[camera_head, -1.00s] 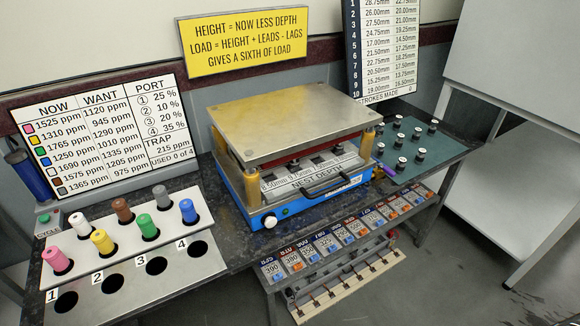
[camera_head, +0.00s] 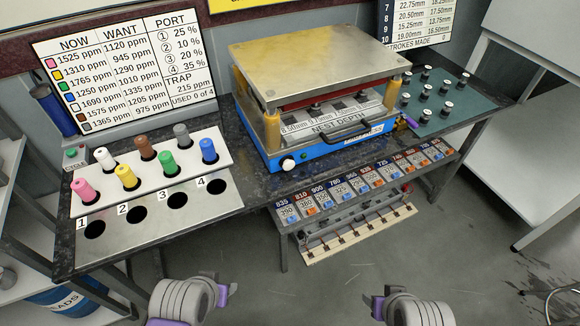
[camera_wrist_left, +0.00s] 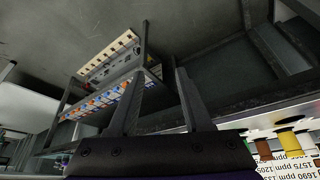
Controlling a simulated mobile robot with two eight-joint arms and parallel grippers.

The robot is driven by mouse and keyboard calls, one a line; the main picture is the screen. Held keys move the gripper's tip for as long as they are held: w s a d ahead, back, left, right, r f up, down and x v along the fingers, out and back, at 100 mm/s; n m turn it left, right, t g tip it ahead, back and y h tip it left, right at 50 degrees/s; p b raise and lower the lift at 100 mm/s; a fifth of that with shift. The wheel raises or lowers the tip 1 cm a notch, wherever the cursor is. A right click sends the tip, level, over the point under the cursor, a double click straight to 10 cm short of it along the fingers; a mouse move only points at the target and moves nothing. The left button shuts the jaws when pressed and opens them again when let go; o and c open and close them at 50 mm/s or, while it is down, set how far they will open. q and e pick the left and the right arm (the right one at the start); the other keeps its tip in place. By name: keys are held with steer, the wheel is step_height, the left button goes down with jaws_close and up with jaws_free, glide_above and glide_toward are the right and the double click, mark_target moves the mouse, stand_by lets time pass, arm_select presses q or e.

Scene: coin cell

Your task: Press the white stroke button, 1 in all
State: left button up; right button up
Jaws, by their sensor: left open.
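The white button (camera_head: 288,164) is a round white knob on the front left of the blue press base (camera_head: 330,148). The press has a gold-grey top plate (camera_head: 310,62) on yellow posts. My left gripper (camera_head: 222,291) is at the bottom of the head view, well in front of and below the press, apart from the button. In the left wrist view its two dark fingers (camera_wrist_left: 160,100) are spread with nothing between them. My right gripper (camera_head: 380,305) is at the bottom right of centre, also far from the press. Its finger gap is unclear.
A panel with coloured plugs (camera_head: 150,162) and numbered holes stands left of the press. A CYCLE box (camera_head: 75,157) with a green button is at far left. A shelf of labelled bins (camera_head: 365,185) juts out below the press. A green mat (camera_head: 470,100) holds several small cylinders.

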arm_select(q)
jaws_close()
stand_by(1.5)
